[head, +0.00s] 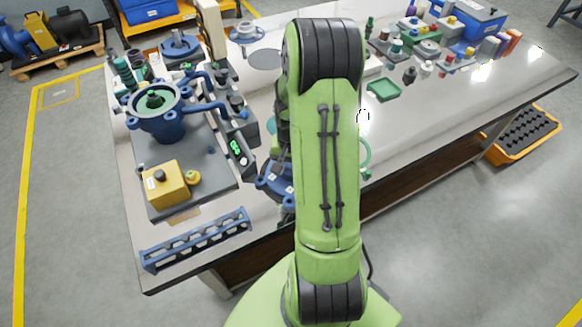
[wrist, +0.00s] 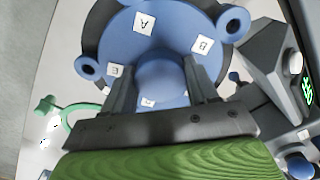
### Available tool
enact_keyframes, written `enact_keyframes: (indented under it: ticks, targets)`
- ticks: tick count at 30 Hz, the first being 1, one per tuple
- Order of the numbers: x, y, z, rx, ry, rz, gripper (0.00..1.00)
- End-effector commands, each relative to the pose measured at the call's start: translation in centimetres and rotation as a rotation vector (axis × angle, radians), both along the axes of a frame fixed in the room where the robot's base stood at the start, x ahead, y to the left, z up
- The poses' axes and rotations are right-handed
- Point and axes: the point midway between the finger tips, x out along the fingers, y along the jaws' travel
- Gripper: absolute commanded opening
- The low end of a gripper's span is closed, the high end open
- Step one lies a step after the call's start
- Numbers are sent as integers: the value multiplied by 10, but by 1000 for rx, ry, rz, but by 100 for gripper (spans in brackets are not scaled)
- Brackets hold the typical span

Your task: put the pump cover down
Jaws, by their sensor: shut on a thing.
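The blue pump cover (wrist: 178,35) fills the top of the wrist view, with white lettered labels and round lugs at its edge. My gripper (wrist: 160,70) is shut on its raised middle boss, one finger on each side. A dark round surface shows around the cover's edge; I cannot tell whether the cover touches it. In the head view part of the cover (head: 272,183) shows left of my arm, over the table's near side; my fingers are hidden there. The blue pump body (head: 163,122), open at the top with a green ring inside, stands to the left.
A grey device with a green display (head: 238,152) stands close left of the cover. A yellow box (head: 165,186) sits on the dark plate (head: 213,172) by the pump body. A blue rack (head: 197,240) lies near the front edge. The table's right middle (head: 430,115) is clear.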

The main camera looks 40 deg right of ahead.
Motion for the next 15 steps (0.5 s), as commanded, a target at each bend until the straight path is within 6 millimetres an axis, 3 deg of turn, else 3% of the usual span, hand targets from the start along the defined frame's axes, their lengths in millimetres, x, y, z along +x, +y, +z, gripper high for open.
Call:
enact_keyframes:
  ticks: [1, 6, 15]
  targets:
    - [0, 0, -2, 0, 0, 0, 61]
    - [0, 0, -1, 1, 1, 0, 84]
    - [0, 0, 4, 0, 0, 0, 84]
